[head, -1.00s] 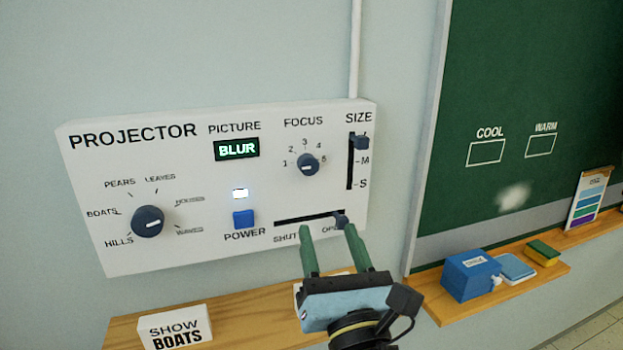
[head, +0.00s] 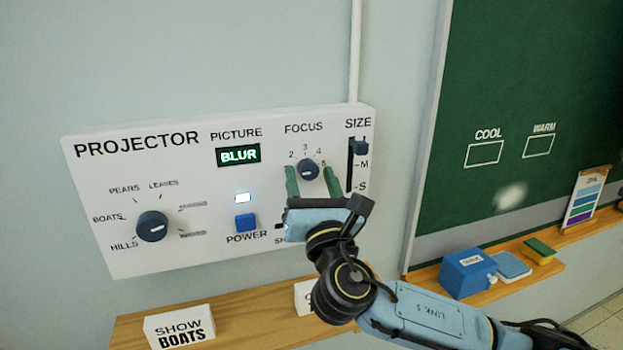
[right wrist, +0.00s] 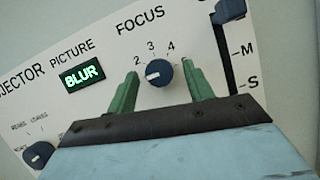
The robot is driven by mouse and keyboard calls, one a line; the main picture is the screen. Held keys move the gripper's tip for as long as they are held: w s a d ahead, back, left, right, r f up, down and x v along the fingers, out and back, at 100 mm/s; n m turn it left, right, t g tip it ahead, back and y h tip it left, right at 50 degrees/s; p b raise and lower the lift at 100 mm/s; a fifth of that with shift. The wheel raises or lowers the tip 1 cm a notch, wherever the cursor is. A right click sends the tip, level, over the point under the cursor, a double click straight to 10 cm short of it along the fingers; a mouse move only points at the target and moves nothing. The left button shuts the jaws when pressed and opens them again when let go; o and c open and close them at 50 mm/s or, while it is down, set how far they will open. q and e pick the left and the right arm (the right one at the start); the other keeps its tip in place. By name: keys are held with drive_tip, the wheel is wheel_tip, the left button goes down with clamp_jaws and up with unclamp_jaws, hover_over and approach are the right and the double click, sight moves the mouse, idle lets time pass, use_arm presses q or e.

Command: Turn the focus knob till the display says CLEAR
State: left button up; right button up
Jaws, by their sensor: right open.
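The focus knob (head: 308,170) is a dark round dial with a white mark, on the white projector panel (head: 100,210). Numbers run in an arc around it. The picture display (head: 238,155) reads BLUR in lit letters. My right gripper (head: 311,175) is open, its two green fingers on either side of the knob's lower part in the picture. In the right wrist view the knob (right wrist: 158,73) shows between and a little above the fingers (right wrist: 160,82), with gaps on both sides; I see no contact. The knob's white mark points to the lower left there. My left gripper is not in view.
The size slider (head: 358,147) stands close right of the focus knob. A blue power button (head: 245,222) and the picture-choice dial (head: 152,226) are to the left. My arm hides the shutter slot. A wooden ledge (head: 240,312) holds a SHOW BOATS card (head: 180,327).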

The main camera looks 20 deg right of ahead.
drive_tip(key=c, duration=1)
drive_tip(key=shift+m, duration=0.3)
drive_tip(key=m+h, duration=0.1)
drive_tip(key=m, duration=0.1)
drive_tip(key=m+g+h, duration=0.1)
drive_tip(key=m, duration=0.1)
drive_tip(key=shift+a+m+h, duration=0.2)
drive_tip(key=shift+m+h, duration=0.1)
drive_tip(key=shift+m, duration=0.1)
drive_tip(key=shift+a+r+m+g+h+p, duration=0.1)
drive_tip(key=shift+m+g+h+p, duration=0.45)
drive_tip(key=shift+m, duration=1)
drive_tip(key=shift+a+r+m+g+h+p, duration=0.1)
drive_tip(key=shift+m+g+h+p, duration=0.4)
drive_tip(key=shift+m, duration=1.05)
drive_tip(key=o, duration=1)
